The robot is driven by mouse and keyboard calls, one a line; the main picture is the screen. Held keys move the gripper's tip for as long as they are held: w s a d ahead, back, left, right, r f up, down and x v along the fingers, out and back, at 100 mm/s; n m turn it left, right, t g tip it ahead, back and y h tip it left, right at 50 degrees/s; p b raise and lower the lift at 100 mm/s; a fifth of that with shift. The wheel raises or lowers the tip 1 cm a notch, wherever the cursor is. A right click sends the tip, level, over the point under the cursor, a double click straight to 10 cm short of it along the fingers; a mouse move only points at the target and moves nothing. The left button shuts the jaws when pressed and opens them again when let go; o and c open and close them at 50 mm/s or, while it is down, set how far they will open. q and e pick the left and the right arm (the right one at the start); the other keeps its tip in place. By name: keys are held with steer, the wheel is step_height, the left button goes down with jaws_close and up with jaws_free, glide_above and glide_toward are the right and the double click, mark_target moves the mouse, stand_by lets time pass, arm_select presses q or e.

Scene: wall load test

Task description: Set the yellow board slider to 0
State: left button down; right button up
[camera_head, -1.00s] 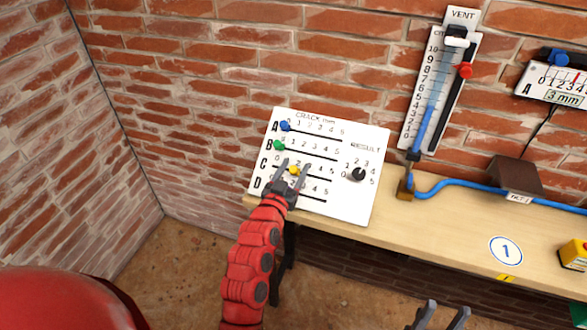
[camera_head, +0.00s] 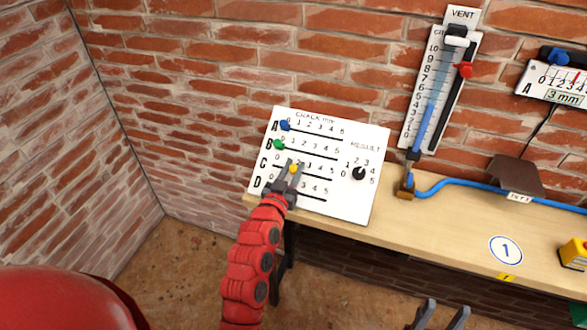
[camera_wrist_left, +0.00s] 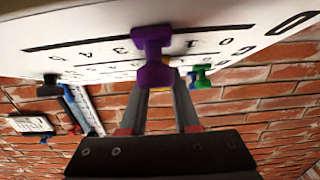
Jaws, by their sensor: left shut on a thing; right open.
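The white board (camera_head: 345,200) stands on the bench with slider rows A to D. My left gripper (camera_head: 292,170) is shut on the yellow slider (camera_head: 294,168) in row C. The yellow slider is left of the row's middle; its exact number is hidden by the fingers. In the left wrist view my left gripper (camera_wrist_left: 165,88) is mostly behind a purple slider (camera_wrist_left: 153,60), which sits near 2 on row D. My right gripper (camera_head: 440,314) is open and empty at the bottom edge, away from the board.
The blue slider (camera_head: 285,125) in row A and green slider (camera_head: 279,145) in row B sit at the left ends, near 0. A black result dial (camera_head: 359,174) is on the board's right. A blue hose (camera_head: 460,184) lies along the bench (camera_head: 430,230).

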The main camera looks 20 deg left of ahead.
mark_target(279, 154)
stand_by(0.8)
arm_select(q)
steer(key=shift+a+f+b, duration=0.15)
steer(key=shift+a+b, duration=0.15)
steer(key=shift+b, duration=0.15)
steer(key=a+b, duration=0.5)
steer(key=shift+w+a+f+b, duration=0.1)
steer(key=shift+a+b, duration=0.05)
steer(key=shift+b, duration=0.15)
steer(key=shift+a+r+b, duration=0.25)
steer(key=shift+a+b, duration=0.05)
steer(key=shift+a, duration=0.15)
steer(key=shift+r, duration=0.1)
steer(key=c, duration=0.7)
jaws_free()
steer(key=shift+a, duration=0.1)
steer(key=shift+o, duration=0.2)
